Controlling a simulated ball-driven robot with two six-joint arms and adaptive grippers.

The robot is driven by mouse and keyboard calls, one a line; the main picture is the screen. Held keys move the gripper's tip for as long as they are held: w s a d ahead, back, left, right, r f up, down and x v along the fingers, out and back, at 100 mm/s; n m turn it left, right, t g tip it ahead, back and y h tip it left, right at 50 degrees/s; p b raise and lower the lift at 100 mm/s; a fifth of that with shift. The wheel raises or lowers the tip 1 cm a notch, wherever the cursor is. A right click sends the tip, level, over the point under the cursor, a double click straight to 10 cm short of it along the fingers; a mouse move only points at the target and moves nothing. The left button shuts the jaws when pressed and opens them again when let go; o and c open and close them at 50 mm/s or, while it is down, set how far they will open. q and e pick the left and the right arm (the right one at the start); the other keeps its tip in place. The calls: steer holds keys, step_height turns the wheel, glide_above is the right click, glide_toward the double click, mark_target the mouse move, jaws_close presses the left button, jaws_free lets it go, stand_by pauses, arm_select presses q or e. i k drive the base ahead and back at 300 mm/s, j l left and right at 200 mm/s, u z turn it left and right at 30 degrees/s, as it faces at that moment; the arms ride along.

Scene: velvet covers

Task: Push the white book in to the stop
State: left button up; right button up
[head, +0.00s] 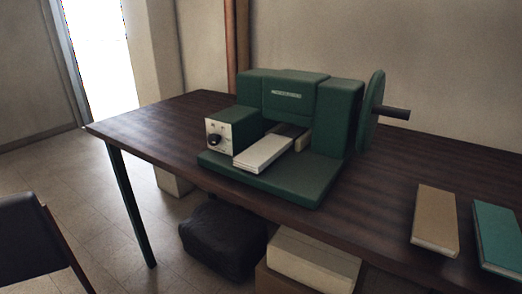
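The white book (263,153) lies flat on the base of a green machine (297,92) on the dark table. Its near end sticks out toward me from the machine's opening, beside a small control box with a knob (213,140). A darker strip and a pale block show behind its far end, under the machine's upper body. The stop itself cannot be made out. Neither of my grippers is in view.
A tan book (435,219) and a teal book (498,237) lie on the table (385,200) at the right. A green wheel with a dark handle (395,112) juts from the machine's right side. The tabletop left of the machine is clear. A dark chair (32,240) stands at the lower left.

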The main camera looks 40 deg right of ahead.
mark_target(265, 151)
steer(key=z, duration=0.4)
steer(key=i+z, duration=0.15)
steer(key=z, duration=0.25)
steer(key=i+z, duration=0.1)
steer(key=z, duration=0.7)
steer(key=i, duration=0.1)
